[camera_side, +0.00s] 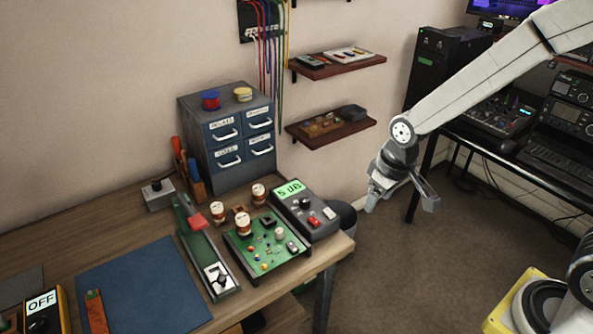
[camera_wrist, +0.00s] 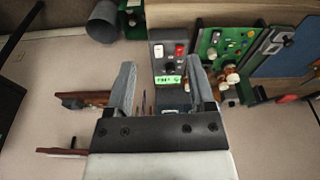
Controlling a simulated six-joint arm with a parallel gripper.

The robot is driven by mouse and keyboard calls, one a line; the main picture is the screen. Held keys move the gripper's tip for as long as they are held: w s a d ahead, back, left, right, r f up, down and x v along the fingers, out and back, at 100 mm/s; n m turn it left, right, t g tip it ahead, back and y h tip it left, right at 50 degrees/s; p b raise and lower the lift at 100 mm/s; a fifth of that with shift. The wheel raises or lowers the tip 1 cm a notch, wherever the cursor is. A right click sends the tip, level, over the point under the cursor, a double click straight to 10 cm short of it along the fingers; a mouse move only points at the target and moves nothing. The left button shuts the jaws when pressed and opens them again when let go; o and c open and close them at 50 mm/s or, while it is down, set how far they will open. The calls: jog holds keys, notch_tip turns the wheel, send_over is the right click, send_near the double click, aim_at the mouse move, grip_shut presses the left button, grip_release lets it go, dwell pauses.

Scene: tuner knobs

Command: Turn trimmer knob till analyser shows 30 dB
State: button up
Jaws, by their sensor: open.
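The analyser (camera_side: 318,232) is a dark box at the right end of the workbench; its green display (camera_side: 289,187) reads 5 dB. In the wrist view the display (camera_wrist: 168,80) appears upside down between my fingers. A green circuit board (camera_side: 238,252) lies left of the analyser and carries several small parts, including a pale round knob-like part (camera_side: 280,233). I cannot tell for sure which part is the trimmer knob. My gripper (camera_side: 402,203) is open and empty, in the air right of the bench, apart from the board and analyser. It also shows in the wrist view (camera_wrist: 160,82).
White-and-orange pots (camera_side: 258,194) stand close around the board. A long green-grey fixture (camera_side: 205,250) lies left of it, beside a blue mat (camera_side: 135,285). A drawer cabinet (camera_side: 225,140) and wall shelves (camera_side: 335,128) stand behind. The air around my gripper is clear.

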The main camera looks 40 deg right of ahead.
jog(key=w+a+f+n+g, duration=0.1)
jog(key=w+a+f, duration=0.15)
jog(key=w, duration=0.35)
jog(key=w+a+f+n, duration=0.1)
jog(key=w+a, duration=0.3)
jog(key=w, duration=0.1)
jog(key=n+g, duration=0.1)
jog(key=n, duration=0.1)
send_over(279, 230)
notch_tip(279, 230, down, 6)
jog(key=shift+r, duration=0.25)
jog(key=shift+f, duration=0.1)
jog(key=shift+f, duration=3.75)
grip_shut()
